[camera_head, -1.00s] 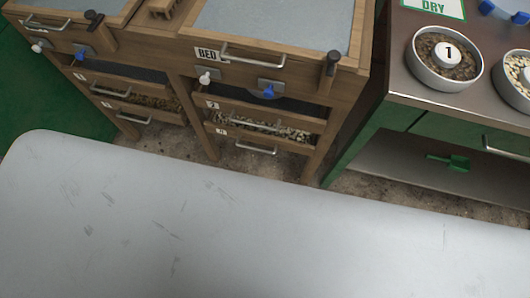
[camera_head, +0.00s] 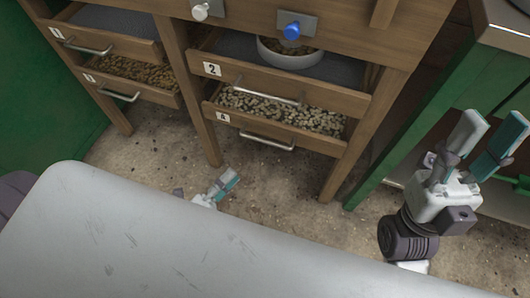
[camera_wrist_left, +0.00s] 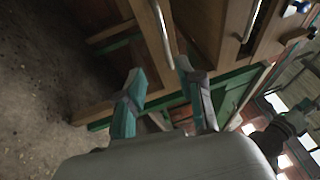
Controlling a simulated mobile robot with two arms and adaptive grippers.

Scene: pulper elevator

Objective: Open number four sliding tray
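The number four tray (camera_head: 314,143) is the lower wooden drawer of the right-hand column, with a metal bar handle (camera_head: 267,142) and pale beans inside. How far it is pulled out is hard to tell. My left gripper (camera_head: 222,186) is low in front of this column, below and left of that handle. The left wrist view shows its two fingers (camera_wrist_left: 165,98) apart and empty, with a bar handle (camera_wrist_left: 163,32) ahead of them, not touching. My right gripper (camera_head: 487,150) is open and empty at the right, by the green table.
Above is the number two tray (camera_head: 345,100), with a bowl (camera_head: 290,55) behind its front. The left column holds two more trays, one labelled 1 (camera_head: 110,45). A wooden leg (camera_head: 345,165) stands right of tray four. Bare floor (camera_head: 290,195) lies in front.

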